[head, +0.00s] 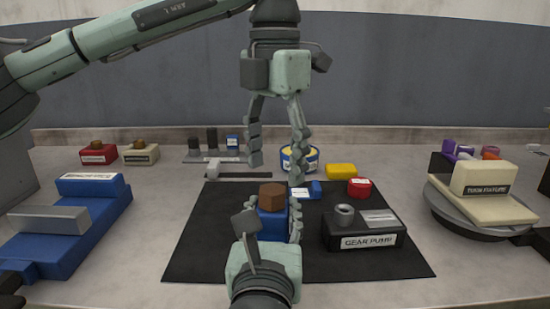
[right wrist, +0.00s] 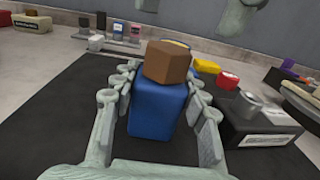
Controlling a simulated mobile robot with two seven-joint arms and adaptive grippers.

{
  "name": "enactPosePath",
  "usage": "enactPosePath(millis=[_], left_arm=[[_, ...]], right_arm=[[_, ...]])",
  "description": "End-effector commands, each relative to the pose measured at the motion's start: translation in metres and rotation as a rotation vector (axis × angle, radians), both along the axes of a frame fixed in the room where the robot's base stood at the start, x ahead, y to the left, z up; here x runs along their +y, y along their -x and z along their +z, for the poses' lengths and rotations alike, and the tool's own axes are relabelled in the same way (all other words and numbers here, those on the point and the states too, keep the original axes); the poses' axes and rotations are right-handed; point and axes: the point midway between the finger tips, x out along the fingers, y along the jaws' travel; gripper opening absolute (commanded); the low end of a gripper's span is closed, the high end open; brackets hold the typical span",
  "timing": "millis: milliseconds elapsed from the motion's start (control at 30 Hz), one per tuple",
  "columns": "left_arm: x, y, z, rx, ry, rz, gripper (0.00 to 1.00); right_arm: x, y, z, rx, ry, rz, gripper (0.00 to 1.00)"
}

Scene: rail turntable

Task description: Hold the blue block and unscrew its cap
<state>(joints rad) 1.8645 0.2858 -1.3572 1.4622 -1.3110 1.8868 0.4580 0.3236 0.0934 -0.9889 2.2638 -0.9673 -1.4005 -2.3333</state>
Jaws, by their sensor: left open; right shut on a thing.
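The blue block (head: 272,224) stands on the black mat (head: 206,235) with its brown cap (head: 271,194) on top. Both also show in the right wrist view, the block (right wrist: 157,108) and the cap (right wrist: 168,62). My right gripper (head: 268,221) is shut on the block, with a finger on either side. My left gripper (head: 276,170) is open and empty, pointing down above and behind the cap, with its fingers apart. It does not appear to touch the cap.
A black gear pump (head: 362,242) stands right of the block. A blue vise (head: 75,228) is at left and a turntable fixture (head: 483,222) at right. Small blue (head: 316,190), red (head: 359,188) and yellow (head: 341,171) items lie behind. Red and cream capped blocks (head: 98,156) stand at back left.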

Motion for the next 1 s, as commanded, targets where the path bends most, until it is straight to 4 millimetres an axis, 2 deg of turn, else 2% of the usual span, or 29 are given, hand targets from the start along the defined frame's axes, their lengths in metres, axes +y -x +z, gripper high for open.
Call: enactPosePath(millis=[133, 367, 600, 833, 1000], left_arm=[[-0.0012, 0.0013, -0.0006, 0.001, 0.0, -0.229, 0.62], [-0.0018, 0.0021, -0.0002, 0.001, 0.0, -0.409, 0.62], [-0.0022, 0.0044, -0.0004, 0.001, 0.0, -0.775, 0.62], [-0.0021, 0.0052, -0.0001, 0.0, 0.0, -0.96, 0.62], [-0.0013, 0.0067, -0.0005, 0.001, 0.0, -1.235, 0.62]], right_arm=[[-0.0001, 0.0, 0.0001, 0.0, 0.0, 0.0, 0.0], [-0.0001, 0.0, 0.0001, 0.0, 0.0, 0.0, 0.0], [-0.0001, 0.0, 0.0001, 0.0, 0.0, 0.0, 0.0], [0.0, 0.0, 0.0, 0.0, 0.0, 0.0, 0.0], [0.0, 0.0, 0.0, 0.0, 0.0, 0.0, 0.0]])
